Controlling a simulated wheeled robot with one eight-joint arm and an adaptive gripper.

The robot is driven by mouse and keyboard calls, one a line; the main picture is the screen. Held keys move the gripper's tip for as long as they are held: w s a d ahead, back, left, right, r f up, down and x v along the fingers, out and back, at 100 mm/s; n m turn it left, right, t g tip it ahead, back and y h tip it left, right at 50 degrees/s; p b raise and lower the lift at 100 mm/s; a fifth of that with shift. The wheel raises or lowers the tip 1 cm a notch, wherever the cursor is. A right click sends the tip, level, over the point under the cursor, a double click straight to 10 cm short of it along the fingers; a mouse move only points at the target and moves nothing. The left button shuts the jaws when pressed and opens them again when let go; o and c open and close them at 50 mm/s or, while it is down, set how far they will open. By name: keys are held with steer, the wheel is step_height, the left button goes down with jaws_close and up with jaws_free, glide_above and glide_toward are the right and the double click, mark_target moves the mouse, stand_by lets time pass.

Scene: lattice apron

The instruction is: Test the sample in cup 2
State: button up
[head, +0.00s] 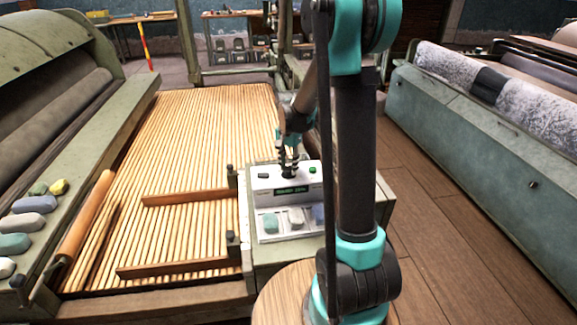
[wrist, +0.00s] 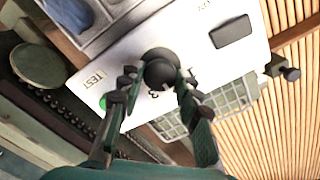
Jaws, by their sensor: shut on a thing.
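A white tester box (head: 262,188) stands on a pale green bench, with a small dark display (head: 291,190) whose text is too small to read. Its top has a black button (wrist: 230,32), a green button (head: 312,170) by the word TEST, and a dark round knob (wrist: 160,70) between them. My gripper (wrist: 158,78) is shut on the knob, one finger on each side. A "3" shows beside the knob; its pointer setting cannot be told. In front of the tester, a tray of cups holds a green sample (head: 270,222) and a blue sample (head: 295,218). My arm hides the tray's right end.
A slatted wooden bed (head: 190,150) with wooden bars (head: 185,197) lies left of the tester. Several coloured stones (head: 35,204) lie on the left machine's ledge. A green machine (head: 480,120) stands at right, with clear plank floor (head: 450,210) before it.

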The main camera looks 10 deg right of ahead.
mark_target(289, 168)
steer(key=o, duration=1.2)
steer(key=shift+c, duration=0.2)
step_height(289, 168, up, 12)
steer(key=s+d+f+n+t, duration=0.2)
steer(key=s+f+n, duration=0.2)
steer(key=s, duration=0.8)
steer(key=s+d+f+n+t, duration=0.2)
steer(key=s+f+n, duration=0.3)
steer(key=s, duration=0.6)
step_height(289, 168, down, 2)
steer(key=shift+s+f, duration=0.2)
steer(key=shift+s, duration=0.15)
